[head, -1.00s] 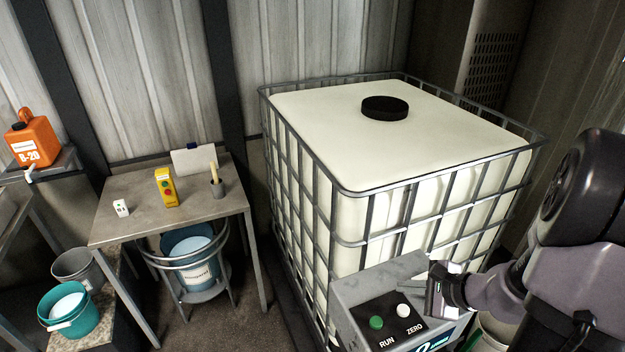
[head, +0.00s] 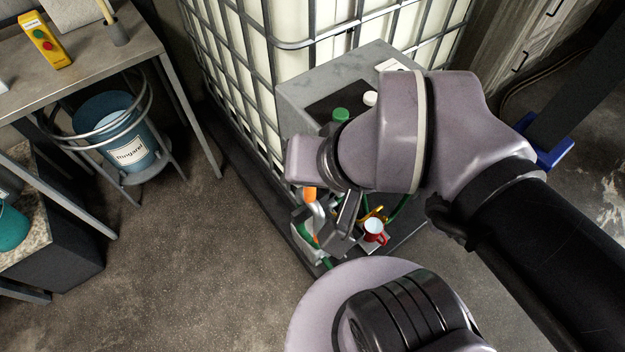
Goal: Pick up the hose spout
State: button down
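In the head view, an orange-tipped piece (head: 310,193) shows just below my wrist, above a small pale holder (head: 304,239) with green parts. It may be the hose spout, but my arm hides much of it and I cannot be sure. A green hose (head: 401,208) curves down to the right of it. My gripper (head: 338,218) points down beside the orange-tipped piece, with a dark grey finger showing. I cannot tell whether it touches the piece, or how far its fingers are apart.
A red cup (head: 375,231) and a yellow part (head: 374,214) sit close right of my gripper. The control box (head: 297,93) and the caged tank (head: 232,62) stand behind. A blue bucket (head: 112,125) is under the table at left. The floor at lower left is clear.

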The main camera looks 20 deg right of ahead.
aim_at(307, 197)
jog(key=j+z, duration=0.35)
jog(key=k+j+z, duration=0.15)
jog(key=j+z, duration=0.2)
